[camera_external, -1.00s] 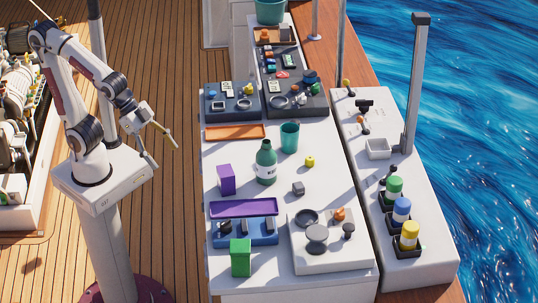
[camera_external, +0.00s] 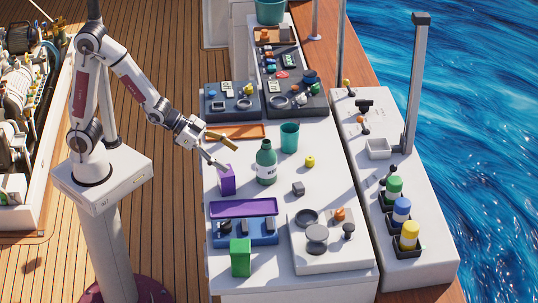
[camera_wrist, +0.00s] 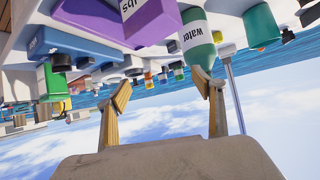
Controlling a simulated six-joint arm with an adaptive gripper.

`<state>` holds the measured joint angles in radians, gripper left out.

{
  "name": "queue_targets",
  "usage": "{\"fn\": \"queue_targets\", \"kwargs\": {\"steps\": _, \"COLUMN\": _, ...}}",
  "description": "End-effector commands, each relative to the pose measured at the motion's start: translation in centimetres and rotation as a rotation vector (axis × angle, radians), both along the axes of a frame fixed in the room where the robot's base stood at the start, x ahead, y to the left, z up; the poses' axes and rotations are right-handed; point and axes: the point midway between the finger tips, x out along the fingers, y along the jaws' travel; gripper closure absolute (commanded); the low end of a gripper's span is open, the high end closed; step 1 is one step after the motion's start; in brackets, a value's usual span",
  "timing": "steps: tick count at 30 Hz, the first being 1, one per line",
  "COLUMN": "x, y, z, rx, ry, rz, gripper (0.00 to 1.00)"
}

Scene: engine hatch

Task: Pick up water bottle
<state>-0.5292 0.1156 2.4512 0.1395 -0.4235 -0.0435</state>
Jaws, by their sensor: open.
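The water bottle (camera_external: 266,164) is green with a white label and stands upright on the white table, right of my gripper. In the wrist view, which is upside down, the water bottle (camera_wrist: 196,40) shows at the top, beyond and between the finger tips, nearer the right finger. My gripper (camera_external: 217,153) is open and empty, above the table's left side, close to the purple box (camera_external: 227,179). In the wrist view my gripper (camera_wrist: 164,86) has its two tan fingers spread apart. A gap shows between the fingers and the bottle.
The purple box also shows in the wrist view (camera_wrist: 150,22), close to the left finger. A teal cup (camera_external: 289,137) stands behind the bottle. A yellow item (camera_external: 310,161) and a grey cube (camera_external: 298,188) lie to its right. An orange tray (camera_external: 245,131) is behind.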

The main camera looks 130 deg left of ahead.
Motion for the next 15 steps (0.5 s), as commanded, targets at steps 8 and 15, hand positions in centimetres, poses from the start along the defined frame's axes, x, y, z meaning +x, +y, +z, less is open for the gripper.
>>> {"fn": "queue_targets", "kwargs": {"steps": 8, "x": 0.3, "y": 5.1, "z": -2.9, "rx": 0.022, "ry": -0.082, "rz": 0.063, "gripper": 0.32}}
{"fn": "queue_targets", "kwargs": {"steps": 15, "x": 0.0, "y": 8.5, "z": -4.7, "rx": 0.042, "ry": -0.15, "rz": 0.106, "gripper": 0.32}}
